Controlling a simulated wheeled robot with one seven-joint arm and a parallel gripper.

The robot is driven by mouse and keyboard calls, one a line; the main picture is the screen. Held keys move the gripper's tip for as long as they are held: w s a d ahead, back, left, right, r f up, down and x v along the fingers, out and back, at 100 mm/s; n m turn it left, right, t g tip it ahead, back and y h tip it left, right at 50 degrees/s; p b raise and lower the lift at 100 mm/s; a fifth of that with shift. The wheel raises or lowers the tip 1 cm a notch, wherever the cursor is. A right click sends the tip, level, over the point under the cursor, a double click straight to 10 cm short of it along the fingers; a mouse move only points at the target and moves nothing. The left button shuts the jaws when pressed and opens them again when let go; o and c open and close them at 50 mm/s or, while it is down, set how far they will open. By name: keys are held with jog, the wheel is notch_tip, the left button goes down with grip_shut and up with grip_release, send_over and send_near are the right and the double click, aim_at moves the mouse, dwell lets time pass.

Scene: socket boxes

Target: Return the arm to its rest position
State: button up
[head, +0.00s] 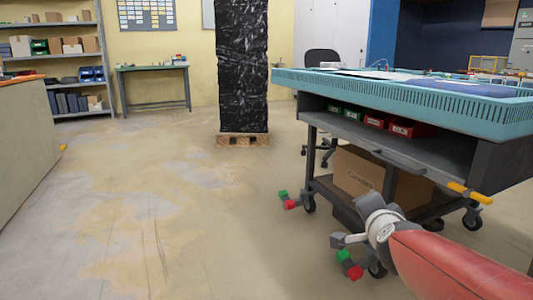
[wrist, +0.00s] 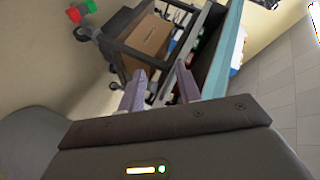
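My gripper (wrist: 158,82) shows in the wrist view with its two fingers apart and nothing held between them. Beyond the fingers are the frame and shelf of the cart. In the head view my red arm (head: 450,262) reaches in from the lower right, and its grey wrist end is low in front of the wheeled cart (head: 400,92). The fingers are hard to make out in the head view. I cannot tell the exact gap between my gripper and the cart.
The cart holds red bins (head: 408,128) on its shelf and a cardboard box (head: 365,177) below. Its casters have red and green pedals (head: 350,266). A black wrapped pallet load (head: 242,65) stands behind. A counter (head: 22,130) is at left. The floor between is clear.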

jog(key=s+a+f+n+g+y, duration=0.1)
jog(key=s+a+f+n+g, duration=0.2)
jog(key=s, duration=0.4)
jog(key=s+a+f+n+g, duration=0.2)
jog(key=s+f+n, duration=0.2)
jog(key=s+n, duration=0.25)
jog(key=s+a+f+n+g+y, duration=0.1)
jog(key=s+a+f+n+g, duration=0.2)
jog(key=s, duration=0.5)
notch_tip(320, 180, up, 12)
jog(key=s+d+p, duration=0.1)
jog(key=p, duration=1.1)
jog(key=shift+r+n+p, duration=0.15)
jog(key=shift+n+p, duration=0.25)
jog(key=shift+n, duration=0.05)
